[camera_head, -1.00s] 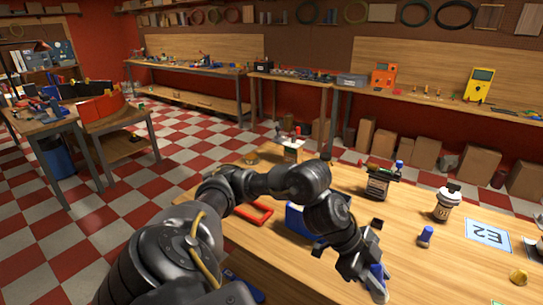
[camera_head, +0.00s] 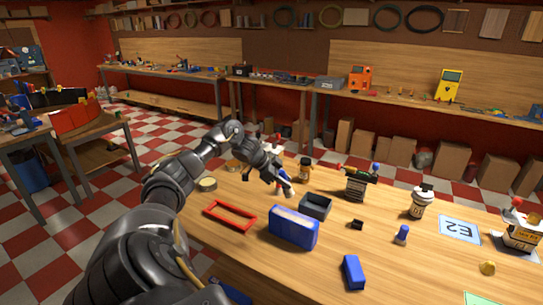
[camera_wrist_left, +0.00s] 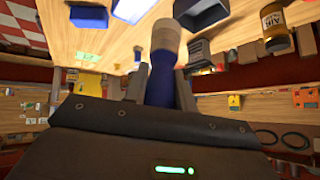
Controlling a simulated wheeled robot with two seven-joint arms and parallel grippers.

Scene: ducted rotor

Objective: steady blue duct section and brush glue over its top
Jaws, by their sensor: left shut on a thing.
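My left gripper (camera_head: 276,180) is shut on a brush with a blue handle and a pale tan tip (camera_head: 287,188). It holds the brush over the back left of the table, near an open dark tray. In the left wrist view the brush (camera_wrist_left: 165,42) points away from the gripper (camera_wrist_left: 162,88). A larger blue block (camera_head: 292,231) with a pale top stands in the middle of the table. A smaller plain blue block (camera_head: 353,273) stands near the front edge. I cannot tell for certain which is the duct section. Both stand apart from the gripper. My right gripper is out of view.
The dark tray (camera_head: 315,206) stands behind the larger block, with a red frame (camera_head: 230,216) to the left. A small brown jar (camera_head: 305,170), a dark canister (camera_head: 356,187) and a white bottle (camera_head: 418,203) stand farther back.

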